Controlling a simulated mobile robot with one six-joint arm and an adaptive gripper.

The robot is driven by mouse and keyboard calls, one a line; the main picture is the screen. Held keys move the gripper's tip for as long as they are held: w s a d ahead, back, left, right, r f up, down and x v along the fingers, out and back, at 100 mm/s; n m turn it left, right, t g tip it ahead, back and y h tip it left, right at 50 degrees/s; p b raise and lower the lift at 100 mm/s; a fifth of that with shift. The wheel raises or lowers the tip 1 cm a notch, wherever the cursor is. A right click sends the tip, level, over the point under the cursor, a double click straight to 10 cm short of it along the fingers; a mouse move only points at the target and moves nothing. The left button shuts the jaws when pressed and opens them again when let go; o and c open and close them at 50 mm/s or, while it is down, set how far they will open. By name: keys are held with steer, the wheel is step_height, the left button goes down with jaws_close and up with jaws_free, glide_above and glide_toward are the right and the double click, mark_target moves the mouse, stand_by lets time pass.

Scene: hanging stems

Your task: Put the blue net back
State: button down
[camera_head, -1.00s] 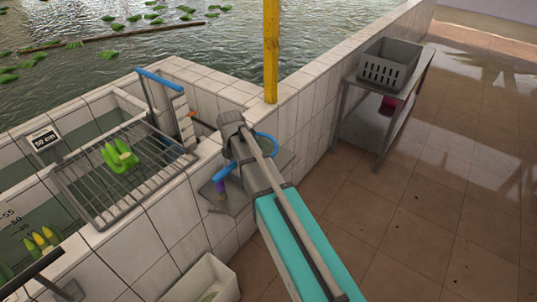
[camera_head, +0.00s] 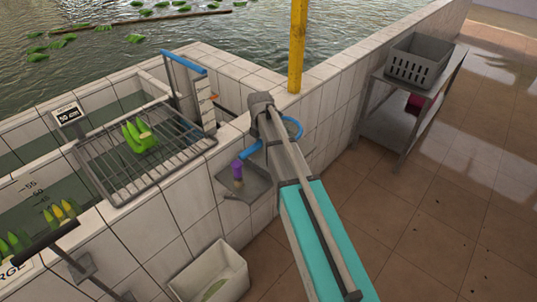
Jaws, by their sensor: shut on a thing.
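A blue curved band, which may be the rim of the blue net, shows on both sides of my arm near its far end. One loop (camera_head: 297,127) is to the right of the arm, and a short blue piece (camera_head: 250,150) is to the left, above the small grey shelf (camera_head: 232,190). The middle of it is hidden behind my arm, and I make out no mesh. My gripper's fingers are hidden by the arm links, so I cannot see its grip.
A purple-topped object (camera_head: 237,169) stands on the shelf. A blue-topped frame (camera_head: 183,60), a yellow post (camera_head: 297,45), a white bin (camera_head: 232,268) and a grey basket (camera_head: 418,62) stand around.

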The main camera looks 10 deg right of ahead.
steer(key=w+d+f+b, duration=0.1)
steer(key=w+f, duration=0.1)
steer(key=w+d+f+b, duration=0.1)
steer(key=f+b, duration=0.1)
steer(key=w+d+f+b, duration=0.1)
steer(key=w+f+b, duration=0.1)
steer(key=shift+w+d, duration=0.15)
steer(key=shift+w, duration=0.2)
steer(key=shift+f, duration=0.1)
steer(key=shift+w+d+f+b, duration=0.25)
steer(key=shift+w+f+b, duration=0.2)
steer(key=shift+f+b, duration=0.4)
steer(key=shift+s+f+b, duration=0.1)
steer(key=shift+f+b, duration=1.05)
steer(key=shift+b, duration=0.25)
steer(key=shift+c, duration=2.2)
jaws_free()
steer(key=shift+r, duration=0.2)
